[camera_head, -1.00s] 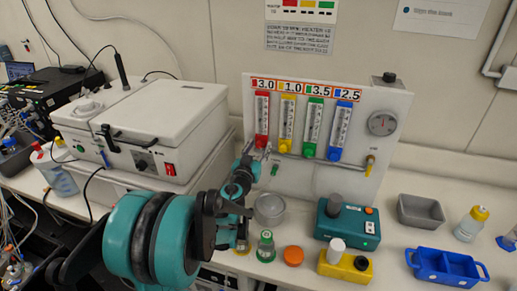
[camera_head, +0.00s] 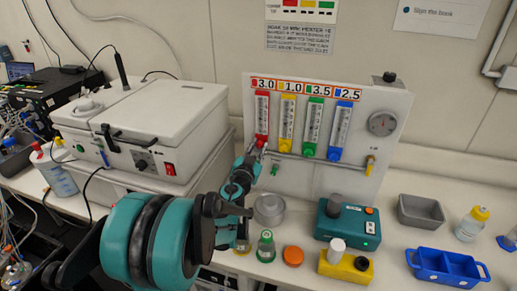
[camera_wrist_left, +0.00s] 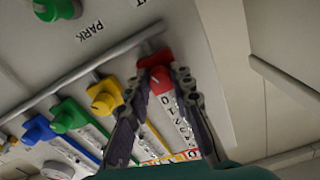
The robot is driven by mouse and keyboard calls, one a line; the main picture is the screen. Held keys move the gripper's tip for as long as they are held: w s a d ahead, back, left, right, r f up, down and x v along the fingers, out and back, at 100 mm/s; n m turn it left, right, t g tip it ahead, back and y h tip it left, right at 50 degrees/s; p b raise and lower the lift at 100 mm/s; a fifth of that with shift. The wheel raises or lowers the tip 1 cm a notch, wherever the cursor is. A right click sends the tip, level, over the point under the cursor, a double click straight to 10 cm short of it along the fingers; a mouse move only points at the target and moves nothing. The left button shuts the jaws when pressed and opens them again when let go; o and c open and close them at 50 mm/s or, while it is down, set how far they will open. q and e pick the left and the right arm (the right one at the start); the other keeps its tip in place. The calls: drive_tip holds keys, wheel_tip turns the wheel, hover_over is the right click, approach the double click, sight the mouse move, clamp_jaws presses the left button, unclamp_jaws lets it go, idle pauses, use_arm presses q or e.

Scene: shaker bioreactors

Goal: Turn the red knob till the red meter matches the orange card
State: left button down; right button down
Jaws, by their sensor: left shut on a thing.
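The red meter (camera_head: 262,112) is the leftmost of the flow meters on the upright white panel. The orange card (camera_head: 264,84) above it reads 3.0. The red knob (camera_wrist_left: 154,62) sits at the foot of the red meter, between my left gripper's fingers in the left wrist view. My left gripper (camera_head: 256,149) is shut on the red knob, and its fingers partly cover it in the head view. The level inside the red meter is too small to read. My right gripper is not in view.
Yellow (camera_head: 285,145), green (camera_head: 309,149) and blue (camera_head: 334,154) knobs stand close to the right of the red one. A metal pipe (camera_head: 320,162) runs below them. A white lidded machine (camera_head: 150,125) stands left of my arm. Bottles and trays stand on the bench below.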

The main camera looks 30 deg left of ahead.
use_arm(q)
drive_tip(key=m, duration=0.5)
drive_tip(key=shift+m+b, duration=0.3)
drive_tip(key=m, duration=0.5)
drive_tip(key=shift+m, duration=0.3)
drive_tip(key=c, duration=1.3)
unclamp_jaws()
drive_tip(key=v, duration=0.8)
drive_tip(key=shift+a, duration=0.1)
